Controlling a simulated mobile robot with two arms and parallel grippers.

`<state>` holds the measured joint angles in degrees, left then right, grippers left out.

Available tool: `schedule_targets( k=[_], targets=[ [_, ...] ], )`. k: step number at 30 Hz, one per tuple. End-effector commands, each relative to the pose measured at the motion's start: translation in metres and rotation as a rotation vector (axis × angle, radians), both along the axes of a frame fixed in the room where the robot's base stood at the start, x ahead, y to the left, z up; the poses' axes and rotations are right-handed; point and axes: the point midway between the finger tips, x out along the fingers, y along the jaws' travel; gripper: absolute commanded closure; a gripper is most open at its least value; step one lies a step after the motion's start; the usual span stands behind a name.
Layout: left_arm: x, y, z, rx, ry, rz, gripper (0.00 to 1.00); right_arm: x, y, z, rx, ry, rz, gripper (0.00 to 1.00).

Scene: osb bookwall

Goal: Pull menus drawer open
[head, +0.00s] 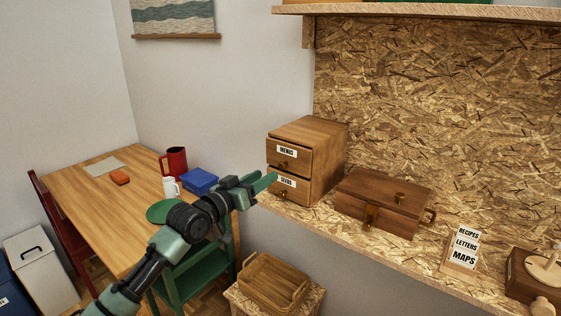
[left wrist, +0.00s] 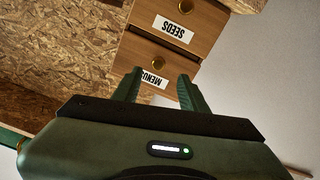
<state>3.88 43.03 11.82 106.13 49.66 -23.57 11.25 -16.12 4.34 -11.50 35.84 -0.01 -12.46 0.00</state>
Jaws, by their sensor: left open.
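A small wooden two-drawer cabinet (head: 330,151) stands on the shelf. Its upper drawer, the menus drawer (head: 297,168), has a MENUS label and a small round knob (head: 284,164). It looks shut. The seeds drawer (head: 289,193) is below it. My left gripper (head: 268,180) is open in front of the cabinet and overlaps the front's left edge in the head view. In the left wrist view, upside down, the menus knob (left wrist: 158,63) shows just beyond and between the open fingers (left wrist: 160,88), which partly hide the MENUS label. Nothing is between the fingers. My right gripper is not in view.
A wooden box (head: 384,202) with a latch stands right of the cabinet, then a sign (head: 463,249). A wooden tray (head: 273,284) is lower down. A table (head: 95,205) with a red mug (head: 174,161), white mug (head: 171,187) and blue box (head: 199,181) is at left.

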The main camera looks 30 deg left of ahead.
Motion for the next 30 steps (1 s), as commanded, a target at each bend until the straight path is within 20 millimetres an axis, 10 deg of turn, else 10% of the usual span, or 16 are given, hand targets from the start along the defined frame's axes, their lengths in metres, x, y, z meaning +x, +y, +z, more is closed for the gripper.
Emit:
schedule_targets(
  k=[8, 23, 30],
  targets=[
    [0.044, -0.003, 0.003, 0.000, 0.000, 0.002, 0.57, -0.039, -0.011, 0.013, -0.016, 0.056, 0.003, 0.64],
    [0.067, -0.005, -0.001, 0.002, 0.001, 0.001, 0.57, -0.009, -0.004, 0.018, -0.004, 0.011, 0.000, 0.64],
    [0.067, -0.005, -0.002, 0.002, 0.001, 0.002, 1.00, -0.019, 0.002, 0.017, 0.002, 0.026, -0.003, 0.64]
  ],
)
